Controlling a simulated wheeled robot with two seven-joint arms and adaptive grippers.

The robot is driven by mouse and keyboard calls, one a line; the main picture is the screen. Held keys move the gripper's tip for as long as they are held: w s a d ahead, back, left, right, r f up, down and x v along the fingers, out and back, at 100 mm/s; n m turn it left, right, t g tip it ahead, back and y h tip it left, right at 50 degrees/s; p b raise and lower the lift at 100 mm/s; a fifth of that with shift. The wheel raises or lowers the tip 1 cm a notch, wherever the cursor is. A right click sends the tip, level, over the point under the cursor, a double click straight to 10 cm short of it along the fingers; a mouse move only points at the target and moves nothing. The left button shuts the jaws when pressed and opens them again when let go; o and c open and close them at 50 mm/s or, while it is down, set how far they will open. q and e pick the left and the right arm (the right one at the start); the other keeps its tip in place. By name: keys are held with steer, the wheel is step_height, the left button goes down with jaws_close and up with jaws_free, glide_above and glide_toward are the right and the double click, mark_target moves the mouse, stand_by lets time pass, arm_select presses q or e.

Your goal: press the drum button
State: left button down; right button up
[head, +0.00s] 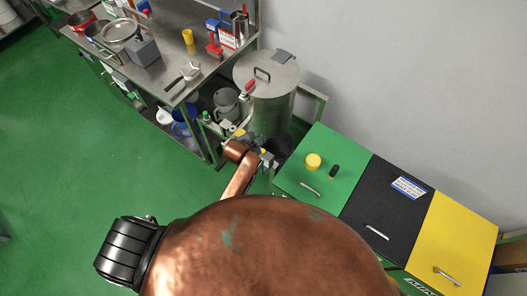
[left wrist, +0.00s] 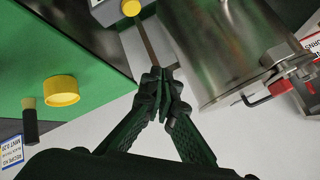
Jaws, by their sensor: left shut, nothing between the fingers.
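The steel drum (head: 268,102) stands against the wall with its lid on. It also shows in the left wrist view (left wrist: 222,50). A round yellow button (left wrist: 131,7) sits on a grey box (left wrist: 108,13) at the top edge of the left wrist view. My left gripper (head: 268,158) is low in front of the drum, beside the green bin lid. In the left wrist view its fingertips (left wrist: 167,90) are together and empty, apart from the button in the picture. In the head view the button cannot be told clearly. My right gripper is not in view.
Green (head: 330,140), black (head: 385,195) and yellow (head: 455,235) bin lids lie to the right. A yellow cap (head: 313,161) and a dark stamp-like piece (head: 333,171) stand on the green one. A cluttered steel bench (head: 160,75) is at upper left. Green floor is clear at left.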

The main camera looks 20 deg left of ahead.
arm_select(q)
steer(key=b, duration=0.7)
glide_above(263, 151)
steer(key=s, duration=0.1)
step_height(263, 151, down, 7)
steer(key=shift+a+f, duration=0.1)
steer(key=shift+f, duration=0.05)
steer(key=shift+f+b, duration=0.35)
steer(key=shift+f, duration=0.4)
steer(key=shift+f, duration=0.15)
steer(key=shift+w+f, duration=0.1)
steer(key=shift+f, duration=0.15)
steer(key=shift+f, duration=0.6)
stand_by(0.9)
steer(key=shift+r, duration=0.1)
steer(key=shift+r+p, duration=0.9)
steer(key=shift+p, duration=0.4)
